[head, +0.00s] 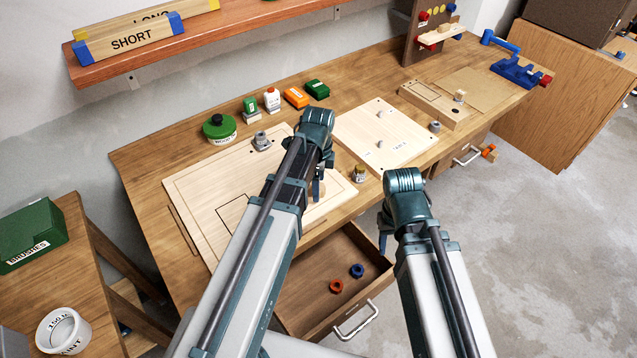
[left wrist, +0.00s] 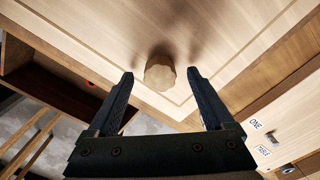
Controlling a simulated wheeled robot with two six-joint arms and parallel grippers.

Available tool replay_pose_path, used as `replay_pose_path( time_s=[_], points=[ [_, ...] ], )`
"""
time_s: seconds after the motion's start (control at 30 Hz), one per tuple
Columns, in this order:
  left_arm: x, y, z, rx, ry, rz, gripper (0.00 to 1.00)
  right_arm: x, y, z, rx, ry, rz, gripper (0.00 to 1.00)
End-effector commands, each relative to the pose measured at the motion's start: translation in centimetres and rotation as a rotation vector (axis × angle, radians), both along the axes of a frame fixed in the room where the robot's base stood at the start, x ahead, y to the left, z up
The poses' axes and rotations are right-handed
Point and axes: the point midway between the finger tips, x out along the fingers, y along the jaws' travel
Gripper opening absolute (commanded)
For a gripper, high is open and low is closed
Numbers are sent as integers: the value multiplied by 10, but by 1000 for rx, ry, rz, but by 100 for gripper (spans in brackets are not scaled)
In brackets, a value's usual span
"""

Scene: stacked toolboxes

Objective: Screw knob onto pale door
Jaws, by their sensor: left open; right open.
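The pale door (head: 215,185) is a light wooden panel with a grooved border, lying flat on the workbench. A faceted wooden knob (left wrist: 160,74) is at the door near its edge in the left wrist view. I cannot tell whether it is threaded in. My left gripper (head: 317,190) points down over the door's right part, and in the head view it mostly hides the knob. In the left wrist view its fingers (left wrist: 160,82) are open, with the knob between and just beyond the tips, no grip visible. My right gripper (head: 383,240) is open and empty in front of the bench.
An open drawer (head: 310,275) holds a red and a blue ring. A second pale board (head: 385,135) lies to the right, with a small jar (head: 360,174) near its front left corner. A green tin (head: 219,128) and small boxes line the back. A blue vise (head: 515,72) is far right.

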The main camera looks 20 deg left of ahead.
Motion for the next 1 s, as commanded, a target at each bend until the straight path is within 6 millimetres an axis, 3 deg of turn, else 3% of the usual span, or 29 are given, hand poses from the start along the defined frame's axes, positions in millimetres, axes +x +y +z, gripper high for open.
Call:
replay_pose_path(
  time_s=[0.2,0.23,0.7,0.73,1.0],
  points=[
    [0,0,0,0,0,0,86,0,0,0,0,0,0,50],
    [0,0,0,0,0,0,82,0,0,0,0,0,0,50],
    [0,0,0,0,0,0,0,0,0,0,0,0,0,50],
    [0,0,0,0,0,0,46,0,0,0,0,0,0,50],
    [0,0,0,0,0,0,0,0,0,0,0,0,0,50]
  ],
)
